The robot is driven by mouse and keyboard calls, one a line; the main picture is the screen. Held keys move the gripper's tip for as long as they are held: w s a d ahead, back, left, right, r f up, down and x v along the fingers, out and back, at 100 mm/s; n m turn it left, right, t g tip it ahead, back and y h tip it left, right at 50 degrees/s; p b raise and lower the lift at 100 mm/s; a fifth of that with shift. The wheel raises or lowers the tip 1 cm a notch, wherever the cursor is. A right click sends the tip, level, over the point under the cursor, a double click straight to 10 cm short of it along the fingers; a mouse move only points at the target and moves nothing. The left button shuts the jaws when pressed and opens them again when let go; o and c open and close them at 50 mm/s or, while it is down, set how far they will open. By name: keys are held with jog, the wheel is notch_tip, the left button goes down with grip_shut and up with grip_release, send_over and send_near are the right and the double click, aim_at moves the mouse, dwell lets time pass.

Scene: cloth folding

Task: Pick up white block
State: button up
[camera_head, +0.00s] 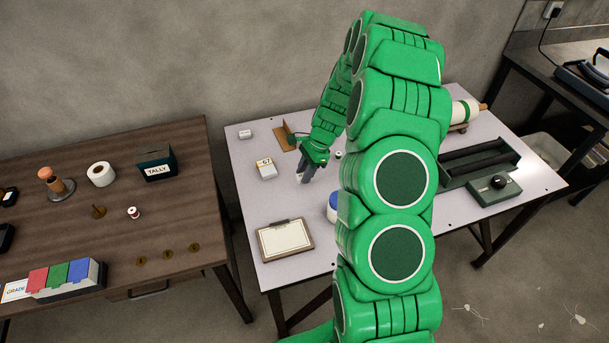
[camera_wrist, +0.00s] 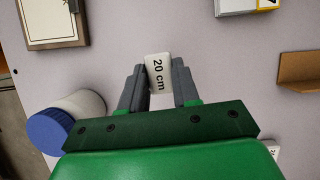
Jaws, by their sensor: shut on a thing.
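The white block (camera_wrist: 158,73) with "20 cm" printed on it is between my gripper's fingers in the wrist view. My gripper (camera_wrist: 158,88) is shut on it, with the grey fingers on its two sides. In the head view my gripper (camera_head: 303,178) points down over the pale table, and the block is mostly hidden there by the fingers. I cannot tell whether the block touches the table.
A clipboard (camera_head: 285,240) lies at the table's front left. A jar with a blue lid (camera_head: 332,207) stands close to my gripper. A box marked 67 (camera_head: 266,168) and a brown bracket (camera_head: 284,137) are behind. A wooden table (camera_head: 110,225) stands left.

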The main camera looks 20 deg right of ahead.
jog(key=s+a+r, duration=0.1)
jog(key=s+r, duration=0.7)
jog(key=s, duration=0.4)
jog(key=shift+s+a+r, duration=0.2)
jog(key=shift+s+r, duration=0.15)
